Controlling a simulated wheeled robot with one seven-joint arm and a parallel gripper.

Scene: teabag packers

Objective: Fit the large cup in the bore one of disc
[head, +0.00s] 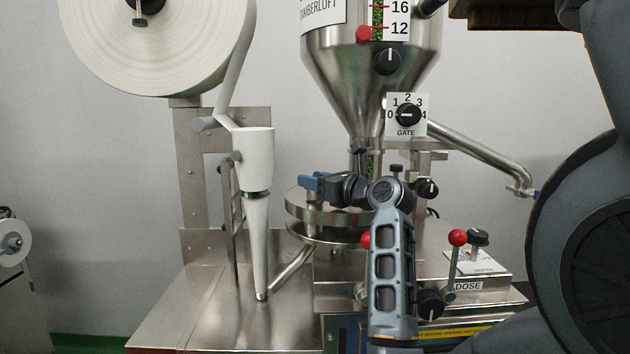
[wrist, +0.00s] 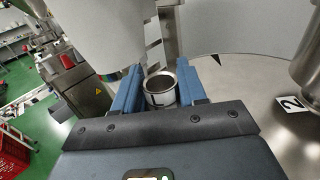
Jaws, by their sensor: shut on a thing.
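The large cup (wrist: 160,92) is a short, open-topped metal cylinder with a dark mark on its side. In the wrist view it sits between the two blue fingers of my gripper (wrist: 160,88), which is shut on it. The disc (wrist: 245,85) is the broad steel plate beside and beneath the gripper, with a "2" label on it. In the head view the disc (head: 300,211) is a round plate under the hopper, and my gripper (head: 311,183) is over its left part. The cup cannot be made out there. Bore one is not visible; I cannot tell the cup's height above the disc.
The steel hopper (head: 370,75) stands over the disc. A white paper tube (head: 257,160) and paper roll (head: 155,45) are on the left. The steel deck (head: 210,305) is bare at the left front.

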